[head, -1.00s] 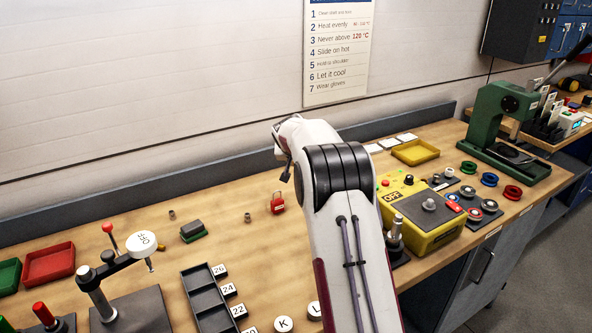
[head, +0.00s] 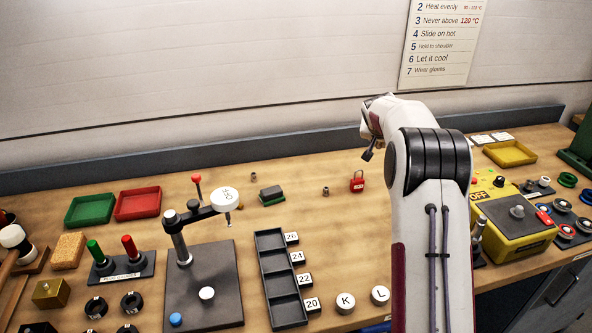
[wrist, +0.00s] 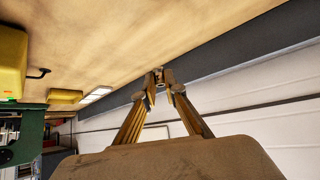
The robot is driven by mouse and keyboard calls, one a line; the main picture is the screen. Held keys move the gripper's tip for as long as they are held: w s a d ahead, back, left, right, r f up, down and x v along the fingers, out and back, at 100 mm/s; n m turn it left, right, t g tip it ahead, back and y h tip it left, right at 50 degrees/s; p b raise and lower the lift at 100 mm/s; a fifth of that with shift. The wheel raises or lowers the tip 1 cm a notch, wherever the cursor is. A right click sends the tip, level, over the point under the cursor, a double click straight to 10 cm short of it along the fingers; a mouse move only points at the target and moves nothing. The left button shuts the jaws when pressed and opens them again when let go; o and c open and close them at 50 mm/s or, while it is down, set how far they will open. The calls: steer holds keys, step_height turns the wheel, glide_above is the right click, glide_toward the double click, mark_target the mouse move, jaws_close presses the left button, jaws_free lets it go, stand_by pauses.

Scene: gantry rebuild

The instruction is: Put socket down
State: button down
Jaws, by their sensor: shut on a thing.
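My gripper (wrist: 161,84) shows in the wrist view, its two fingers closing together at the tips around a small grey-brown socket (wrist: 158,75). The socket is tiny there and partly covered by the fingertips. Two small metal pieces that look like sockets stand on the bench, one (head: 253,177) behind the green block and one (head: 325,190) left of the red padlock. A dark compartment tray (head: 283,279) has labels 26, 24, 22 and 20.
A red padlock (head: 356,182) and a green block (head: 271,194) lie mid-bench. A press stand (head: 184,248) with a white knob is left of the tray. A yellow heater box (head: 515,232) is right of my arm. Bare wood lies between tray and padlock.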

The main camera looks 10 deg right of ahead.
steer(key=w+a+n+y, duration=0.1)
steer(key=w+a+n, duration=0.1)
steer(key=a, duration=1.3)
steer(key=w+a+n+t+y, duration=0.1)
steer(key=w+a+n+y, duration=0.1)
steer(key=a, duration=1.3)
steer(key=shift+w+a+r+n+y, duration=0.15)
steer(key=shift+w+n+y, duration=0.2)
steer(key=shift+w, duration=0.3)
steer(key=shift+f, duration=3.15)
steer(key=shift+f, duration=1.85)
steer(key=shift+f, duration=0.2)
steer(key=c, duration=2.1)
jaws_free()
